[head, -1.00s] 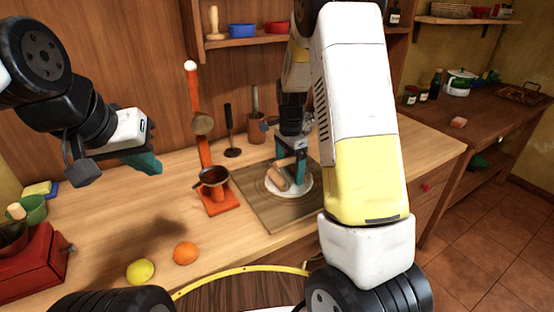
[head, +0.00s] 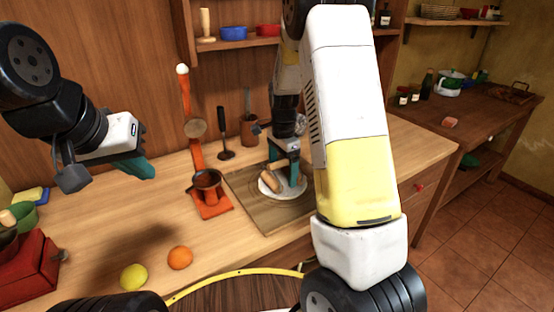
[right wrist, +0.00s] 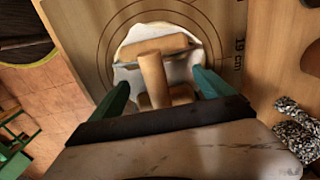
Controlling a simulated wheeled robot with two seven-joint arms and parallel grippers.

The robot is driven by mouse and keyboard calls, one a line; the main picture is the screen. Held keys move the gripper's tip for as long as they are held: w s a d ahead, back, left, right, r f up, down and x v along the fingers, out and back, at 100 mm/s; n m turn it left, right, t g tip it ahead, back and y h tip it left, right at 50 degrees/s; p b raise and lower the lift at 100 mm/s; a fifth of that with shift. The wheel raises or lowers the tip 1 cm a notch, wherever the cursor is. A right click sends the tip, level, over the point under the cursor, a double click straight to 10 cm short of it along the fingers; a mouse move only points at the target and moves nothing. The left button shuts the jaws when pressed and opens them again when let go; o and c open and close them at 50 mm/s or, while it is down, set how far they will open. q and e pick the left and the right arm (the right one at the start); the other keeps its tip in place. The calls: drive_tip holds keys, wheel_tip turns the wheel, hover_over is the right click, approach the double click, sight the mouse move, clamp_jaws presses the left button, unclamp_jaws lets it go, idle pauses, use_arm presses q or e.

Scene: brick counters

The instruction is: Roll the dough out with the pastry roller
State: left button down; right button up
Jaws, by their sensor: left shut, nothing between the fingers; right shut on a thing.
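The dough (head: 297,188) is a flat, pale, roughly round sheet on the wooden pastry board (head: 258,212). It also shows in the right wrist view (right wrist: 208,54), with an uneven edge. The wooden pastry roller (right wrist: 151,77) has a roller at each end of a short handle and lies over the dough; it also shows in the head view (head: 271,181). My right gripper (right wrist: 163,92) is shut on the pastry roller, pointing down over the dough. Whether the roller presses on the dough is not clear. My left gripper (head: 148,170) is shut and empty above the counter's left part.
An orange (head: 180,257) and a lemon (head: 133,277) lie near the front edge. A red grinder (head: 25,268) is at far left. A utensil pot (head: 249,130) stands behind the board.

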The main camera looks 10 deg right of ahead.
sight(274, 171)
drive_tip(key=shift+s+a, duration=0.3)
drive_tip(key=shift+a, duration=0.4)
drive_tip(key=shift+s+a, duration=0.25)
drive_tip(key=shift+a, duration=0.45)
drive_tip(key=shift+w+d+r, duration=0.1)
drive_tip(key=shift+w+d, duration=0.2)
drive_tip(key=shift+d, duration=0.45)
drive_tip(key=shift+w+d, duration=0.3)
drive_tip(key=shift+d, duration=0.45)
drive_tip(key=shift+w+d+f, duration=0.1)
drive_tip(key=shift+w+d, duration=0.15)
drive_tip(key=shift+d, duration=0.4)
drive_tip(key=shift+w+d+f, duration=0.1)
drive_tip(key=shift+w+d, duration=0.1)
drive_tip(key=shift+d, duration=0.45)
drive_tip(key=shift+s+a+r, duration=0.1)
drive_tip(key=shift+s+a, duration=0.25)
drive_tip(key=shift+a, duration=0.6)
drive_tip(key=shift+s+a+r, duration=0.1)
drive_tip(key=shift+s+a, duration=0.25)
drive_tip(key=shift+a, duration=0.55)
drive_tip(key=shift+s+a, duration=0.35)
drive_tip(key=shift+a, duration=0.6)
drive_tip(key=shift+w+d+f, duration=0.1)
drive_tip(key=shift+w+d, duration=0.2)
drive_tip(key=shift+d, duration=0.45)
drive_tip(key=shift+w+d+f, duration=0.1)
drive_tip(key=shift+w+d, duration=0.15)
drive_tip(key=shift+d, duration=0.5)
